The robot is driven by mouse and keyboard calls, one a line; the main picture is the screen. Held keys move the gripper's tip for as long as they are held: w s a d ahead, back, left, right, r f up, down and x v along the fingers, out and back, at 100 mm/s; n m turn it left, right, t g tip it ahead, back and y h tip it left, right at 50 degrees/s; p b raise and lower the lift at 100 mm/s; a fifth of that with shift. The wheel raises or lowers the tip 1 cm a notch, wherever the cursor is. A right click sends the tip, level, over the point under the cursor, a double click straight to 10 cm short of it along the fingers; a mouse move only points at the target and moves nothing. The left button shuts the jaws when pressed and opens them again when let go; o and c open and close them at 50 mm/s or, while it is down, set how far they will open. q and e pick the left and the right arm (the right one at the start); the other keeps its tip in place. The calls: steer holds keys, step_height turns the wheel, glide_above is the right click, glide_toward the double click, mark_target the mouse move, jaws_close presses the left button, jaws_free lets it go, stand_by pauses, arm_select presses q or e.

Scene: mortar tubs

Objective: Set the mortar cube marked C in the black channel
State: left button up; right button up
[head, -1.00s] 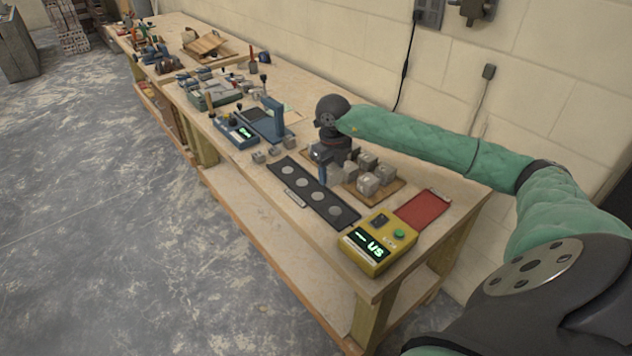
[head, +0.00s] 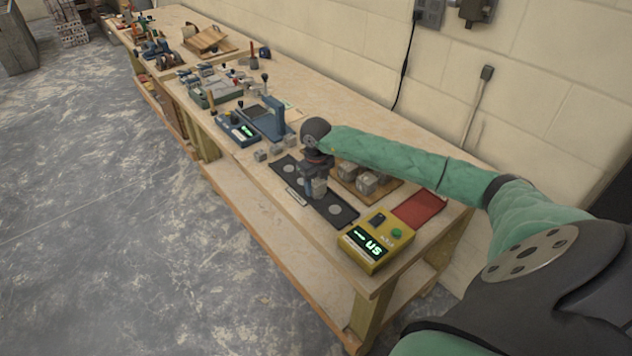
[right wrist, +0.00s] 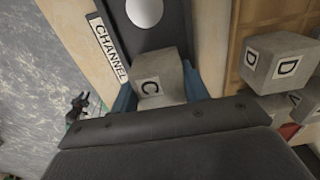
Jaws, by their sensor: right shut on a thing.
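The mortar cube marked C (right wrist: 158,77) is grey with a white letter label. My right gripper (head: 316,188) is shut on it; blue fingers show on both sides of the cube in the right wrist view (right wrist: 160,88). The black channel (head: 340,212) is a dark strip with pale round spots along the bench, and its CHANNEL label (right wrist: 108,47) shows in the right wrist view. The gripper and cube are over the channel; I cannot tell whether the cube touches it. My left gripper is not in view.
A wooden board (head: 389,193) holds other cubes, including one marked D (right wrist: 280,62), close right of the gripper. A yellow device (head: 376,241) and a red mat (head: 420,208) are at the near end. Small cubes (head: 276,149) and a blue scale-like device (head: 238,130) stand beyond the channel.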

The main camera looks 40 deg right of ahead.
mark_target(316, 181)
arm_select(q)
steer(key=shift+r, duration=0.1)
arm_select(e)
steer(key=shift+f, duration=0.1)
steer(key=o, duration=1.2)
steer(key=shift+c, duration=0.2)
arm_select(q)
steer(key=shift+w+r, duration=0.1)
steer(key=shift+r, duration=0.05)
arm_select(e)
steer(key=shift+r, duration=0.2)
steer(key=shift+w+r, duration=0.1)
steer(key=shift+r, duration=0.05)
step_height(316, 181, up, 11)
steer(key=b, duration=0.5)
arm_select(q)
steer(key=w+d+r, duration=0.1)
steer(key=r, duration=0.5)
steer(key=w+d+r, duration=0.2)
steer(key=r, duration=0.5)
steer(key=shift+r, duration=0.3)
arm_select(e)
steer(key=shift+r, duration=0.3)
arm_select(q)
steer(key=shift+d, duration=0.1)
